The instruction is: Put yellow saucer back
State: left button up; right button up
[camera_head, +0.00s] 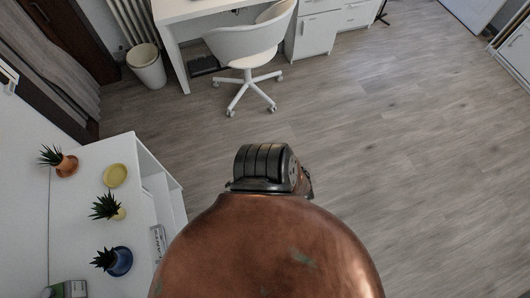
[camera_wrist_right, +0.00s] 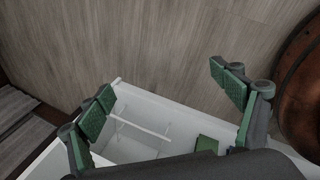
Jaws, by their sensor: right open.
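The yellow saucer (camera_head: 115,175) lies empty on the white shelf top (camera_head: 128,152) at the left of the head view. A plant in a yellow pot (camera_head: 120,214) stands just below it in the picture, apart from it. A plant in a terracotta pot on a matching saucer (camera_head: 68,168) is at the far left corner. A plant in a blue pot on a blue saucer (camera_head: 122,262) is nearer. My right gripper (camera_wrist_right: 162,82) shows only in the right wrist view, open and empty, with the white shelf unit (camera_wrist_right: 155,101) beyond its fingers. The saucer is not visible there. My left gripper is out of view.
A green box (camera_head: 70,289) lies at the shelf's near left, and a lettered item (camera_head: 157,244) sits at its right side. A white chair (camera_head: 250,45), desk (camera_head: 176,10) and waste bin (camera_head: 146,67) stand at the back. The wooden floor on the right is clear.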

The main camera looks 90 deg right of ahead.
jog(key=s+a+f+m+g+y, duration=0.1)
jog(key=s+a+f+m, duration=0.3)
jog(key=s, duration=0.5)
jog(key=s+a+f+m+g+y, duration=0.1)
jog(key=s+a+f+m+g, duration=0.1)
jog(key=s+a+f+m, duration=0.2)
jog(key=s+a, duration=0.3)
jog(key=s, duration=0.2)
jog(key=shift+s+a+m, duration=0.2)
jog(key=shift+m, duration=0.1)
